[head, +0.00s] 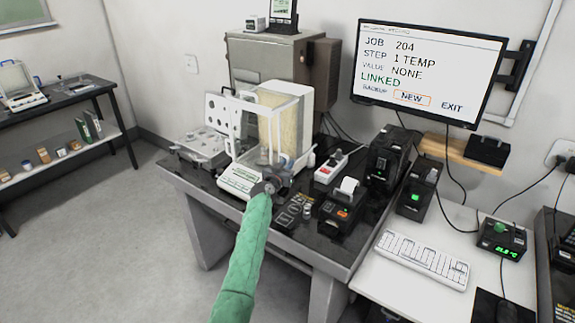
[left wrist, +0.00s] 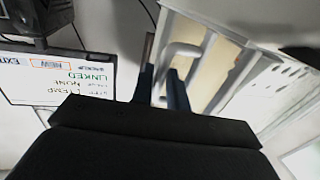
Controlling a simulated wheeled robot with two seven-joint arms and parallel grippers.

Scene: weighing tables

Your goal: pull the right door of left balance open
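A white balance (head: 240,180) with a glass draft shield stands on the dark stone table, and my left gripper (head: 273,178) is at its right front. In the left wrist view, the two dark fingers of my left gripper (left wrist: 161,88) are apart. A pale bar handle (left wrist: 182,49) on the framed glass panel (left wrist: 207,70) lies just beyond the fingertips, and part of it reaches down toward the gap between them. I cannot tell whether the fingers touch it. The right door looks closed, though my gripper partly covers it in the head view. My right gripper is not in view.
A power strip (head: 331,167), a small printer (head: 341,208) and black devices (head: 387,158) crowd the table to the right of the balance. A monitor (head: 428,72) hangs behind. The floor at left is clear.

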